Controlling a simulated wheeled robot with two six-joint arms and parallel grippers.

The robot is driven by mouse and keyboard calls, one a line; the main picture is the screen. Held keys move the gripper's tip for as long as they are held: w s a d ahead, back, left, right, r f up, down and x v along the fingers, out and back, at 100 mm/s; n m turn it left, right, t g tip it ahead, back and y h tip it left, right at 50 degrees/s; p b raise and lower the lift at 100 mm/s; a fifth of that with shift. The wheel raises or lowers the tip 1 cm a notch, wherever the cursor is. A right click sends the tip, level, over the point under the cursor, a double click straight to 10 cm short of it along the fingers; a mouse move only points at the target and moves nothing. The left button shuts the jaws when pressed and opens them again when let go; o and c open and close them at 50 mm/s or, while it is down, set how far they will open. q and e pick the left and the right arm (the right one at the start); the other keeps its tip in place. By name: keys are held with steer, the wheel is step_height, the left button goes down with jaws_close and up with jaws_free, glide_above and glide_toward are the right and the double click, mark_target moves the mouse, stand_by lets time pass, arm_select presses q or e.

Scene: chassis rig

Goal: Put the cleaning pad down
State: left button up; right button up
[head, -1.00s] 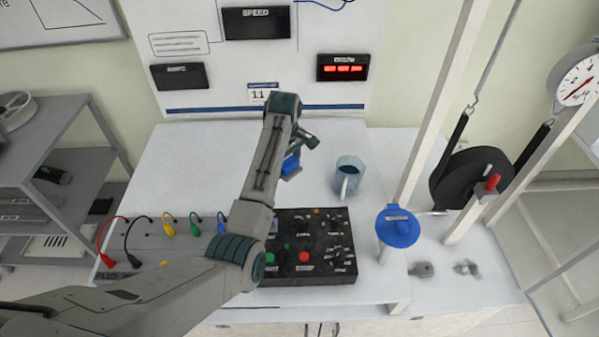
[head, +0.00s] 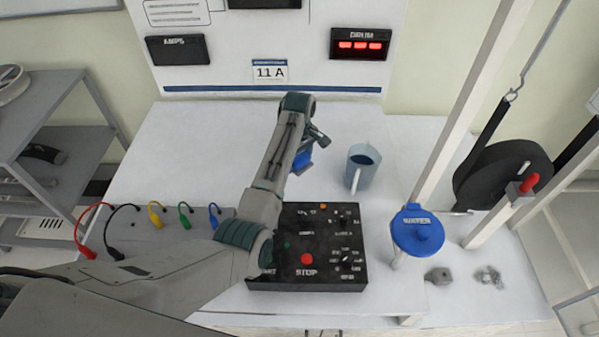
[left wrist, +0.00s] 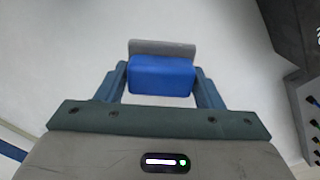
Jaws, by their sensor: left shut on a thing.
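The cleaning pad (left wrist: 161,76) is a blue block with a grey layer along its far side. In the left wrist view it sits between the two fingers of my left gripper (left wrist: 162,88), which is shut on it. In the head view the blue pad (head: 302,158) shows partly behind my left arm, over the white bench, left of the mug. My left gripper (head: 310,145) is partly hidden there. I cannot tell whether the pad touches the bench top. My right gripper is not in view.
A grey-blue mug (head: 361,168) stands right of the pad. A black control box (head: 325,245) lies in front. A blue round lid (head: 417,231) and a flywheel rig (head: 500,170) are at the right. The white bench (head: 190,150) is clear at the back left.

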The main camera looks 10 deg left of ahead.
mark_target(299, 171)
arm_select(q)
steer(key=shift+s+f, duration=0.15)
steer(key=shift+f, duration=0.75)
step_height(299, 171, down, 3)
steer(key=shift+f+p, duration=0.2)
steer(key=shift+p, duration=0.15)
steer(key=shift+f, duration=0.25)
steer(key=shift+f, duration=0.1)
steer(key=o, duration=1)
step_height(299, 171, up, 12)
steer(key=shift+r+b, duration=0.15)
steer(key=shift+b, duration=1.05)
